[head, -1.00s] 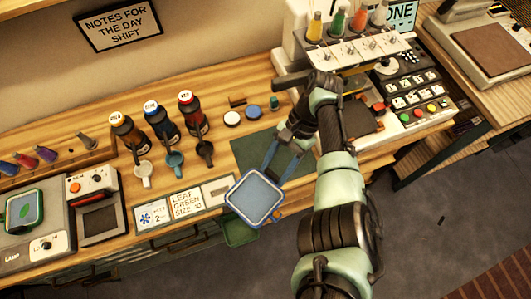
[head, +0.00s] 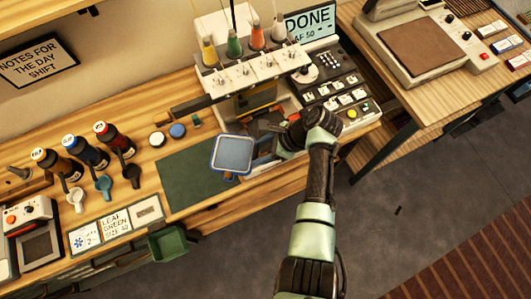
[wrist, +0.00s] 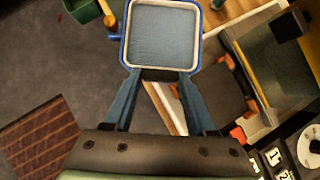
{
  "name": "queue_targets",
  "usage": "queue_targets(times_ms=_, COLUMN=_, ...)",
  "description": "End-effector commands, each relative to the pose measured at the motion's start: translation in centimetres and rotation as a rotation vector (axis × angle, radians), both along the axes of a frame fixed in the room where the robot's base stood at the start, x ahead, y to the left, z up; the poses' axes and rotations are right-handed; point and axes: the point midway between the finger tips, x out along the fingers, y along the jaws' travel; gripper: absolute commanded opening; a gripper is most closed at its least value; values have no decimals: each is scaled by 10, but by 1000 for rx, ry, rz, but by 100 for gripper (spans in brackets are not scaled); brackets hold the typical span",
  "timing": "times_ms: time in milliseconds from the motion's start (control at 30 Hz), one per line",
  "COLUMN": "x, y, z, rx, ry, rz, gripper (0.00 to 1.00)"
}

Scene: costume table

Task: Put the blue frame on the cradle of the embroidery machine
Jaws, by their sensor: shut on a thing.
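The blue frame (head: 232,154) is a rounded square with blue-grey cloth inside a blue rim. My gripper (wrist: 161,76) is shut on its near edge; the frame also shows whole in the wrist view (wrist: 162,38). In the head view the frame appears over the right end of the green mat, just left of the embroidery machine (head: 252,73). The machine's cradle is partly hidden behind my arm and gripper; a dark plate with orange parts (wrist: 215,95) shows beside the frame in the wrist view. The frame looks held above the table, apart from the machine.
The green mat (head: 195,183) lies bare left of the machine. Bottles and scoops stand farther left. A green bin (head: 167,243) hangs at the table's front edge. The machine's needle head with several thread spools overhangs its bed. A heat press (head: 425,40) stands on the right table.

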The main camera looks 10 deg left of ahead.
Motion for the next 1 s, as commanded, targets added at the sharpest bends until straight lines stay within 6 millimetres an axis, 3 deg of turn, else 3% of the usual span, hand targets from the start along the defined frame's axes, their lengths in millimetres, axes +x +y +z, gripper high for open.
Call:
queue_targets(times_ms=100, x=2, y=-19, z=1, rx=5, ry=3, rz=-305, gripper=8)
queue_targets(times_ms=300, x=-5, y=-67, z=-5, rx=1, ry=2, rz=-728, gripper=8)
queue_targets(times_ms=500, x=-17, y=-101, z=-8, rx=-1, ry=0, rz=-954, gripper=8)
queue_targets(times_ms=667, x=-16, y=-107, z=-13, rx=0, ry=-2, rz=-997, gripper=8)
queue_targets(times_ms=1000, x=6, y=-90, z=-29, rx=0, ry=-3, rz=-990, gripper=8)
